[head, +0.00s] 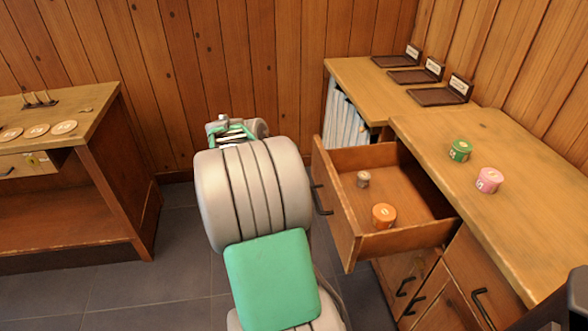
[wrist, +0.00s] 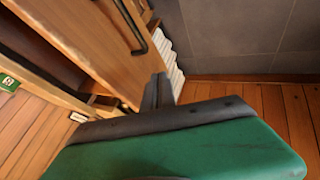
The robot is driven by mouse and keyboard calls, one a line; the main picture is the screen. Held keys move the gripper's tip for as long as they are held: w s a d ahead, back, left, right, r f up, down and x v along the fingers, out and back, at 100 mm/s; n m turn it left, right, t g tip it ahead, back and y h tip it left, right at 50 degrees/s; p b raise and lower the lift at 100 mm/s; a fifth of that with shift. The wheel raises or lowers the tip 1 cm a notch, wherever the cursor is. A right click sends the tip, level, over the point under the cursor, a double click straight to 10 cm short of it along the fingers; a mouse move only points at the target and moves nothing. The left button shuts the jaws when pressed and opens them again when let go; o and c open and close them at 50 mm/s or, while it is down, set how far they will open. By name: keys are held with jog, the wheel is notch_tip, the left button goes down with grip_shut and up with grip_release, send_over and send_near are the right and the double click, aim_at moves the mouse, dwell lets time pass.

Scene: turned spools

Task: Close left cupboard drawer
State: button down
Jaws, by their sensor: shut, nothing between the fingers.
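The left cupboard drawer (head: 350,215) stands pulled out from the wooden cupboard under the right-hand counter, with its dark handle (head: 321,198) facing left. An orange spool (head: 384,216) and a small grey-brown spool (head: 363,179) are inside it. My gripper (head: 237,130) is to the left of the drawer, partly hidden behind my own arm. In the wrist view, its dark fingers (wrist: 157,90) are shut and empty, close beside the edge of the drawer front (wrist: 100,45). I cannot tell whether they touch it. The handle (wrist: 131,27) shows above the fingers.
A green spool (head: 460,150) and a pink spool (head: 489,180) stand on the counter (head: 510,225). Dark trays with labels (head: 440,96) lie at the back. More handled fronts (head: 455,290) are below the drawer. A wooden table (head: 75,120) stands left; grey floor (head: 130,285) lies between.

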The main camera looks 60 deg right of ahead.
aim_at(319, 179)
jog(key=shift+s+d+f+b, duration=0.2)
jog(key=shift+s+d+f, duration=0.35)
jog(key=shift+d+f, duration=0.45)
jog(key=shift+s+d+f+b, duration=0.2)
jog(key=shift+s+d+f, duration=0.4)
jog(key=shift+d, duration=0.65)
jog(key=shift+s+d+f+b, duration=0.2)
jog(key=shift+s+d+f, duration=0.25)
jog(key=shift+d+f, duration=0.55)
jog(key=shift+d+r, duration=0.1)
